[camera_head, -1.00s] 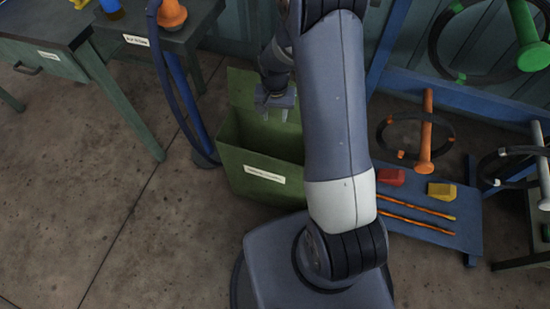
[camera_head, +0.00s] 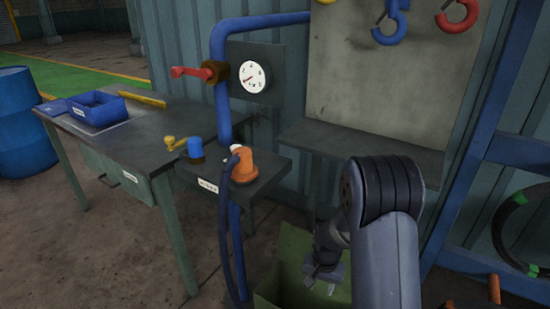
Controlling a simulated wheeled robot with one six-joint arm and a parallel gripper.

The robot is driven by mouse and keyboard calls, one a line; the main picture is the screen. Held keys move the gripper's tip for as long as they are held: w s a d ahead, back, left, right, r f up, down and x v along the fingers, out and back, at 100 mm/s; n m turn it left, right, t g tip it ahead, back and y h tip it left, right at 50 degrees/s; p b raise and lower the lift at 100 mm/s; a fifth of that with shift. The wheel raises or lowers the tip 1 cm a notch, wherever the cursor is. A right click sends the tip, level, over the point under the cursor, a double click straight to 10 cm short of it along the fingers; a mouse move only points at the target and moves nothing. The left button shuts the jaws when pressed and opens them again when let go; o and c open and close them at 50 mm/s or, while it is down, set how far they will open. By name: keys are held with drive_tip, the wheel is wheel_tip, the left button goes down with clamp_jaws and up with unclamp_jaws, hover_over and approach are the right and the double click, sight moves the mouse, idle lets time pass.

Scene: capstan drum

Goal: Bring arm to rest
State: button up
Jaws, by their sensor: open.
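My gripper (camera_head: 324,276) is at the lower right of the head view, pointing down above the open green bin (camera_head: 290,265). Its jaws are open and I see nothing between them. My arm (camera_head: 385,230) rises from the bottom edge and bends at a dark ribbed joint, hiding part of the bin and the wall behind.
A workbench (camera_head: 150,140) with a blue tray (camera_head: 96,108) stands left. A small shelf (camera_head: 225,185) holds an orange fitting (camera_head: 243,165). A blue pipe (camera_head: 220,100) with red valve handle (camera_head: 192,72) and gauge (camera_head: 254,78) stands behind. Blue rack posts (camera_head: 490,110) are right. Floor at lower left is clear.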

wheel_tip(320, 180, down, 4)
drive_tip(key=shift+r+p, duration=1.55)
drive_tip(key=shift+r, duration=1.05)
drive_tip(key=shift+f, duration=0.15)
wheel_tip(320, 180, down, 5)
drive_tip(key=b, duration=0.4)
wheel_tip(320, 180, up, 10)
drive_tip(key=r+p, duration=0.1)
drive_tip(key=p, duration=0.2)
wheel_tip(320, 180, down, 11)
drive_tip(key=b, duration=0.3)
drive_tip(key=s+r+n+p, duration=0.4)
drive_tip(key=r+p, duration=0.6)
drive_tip(key=p, duration=0.8)
drive_tip(key=shift+s+d+r, duration=0.2)
drive_tip(key=shift+s+d, duration=0.15)
drive_tip(key=shift+s, duration=0.2)
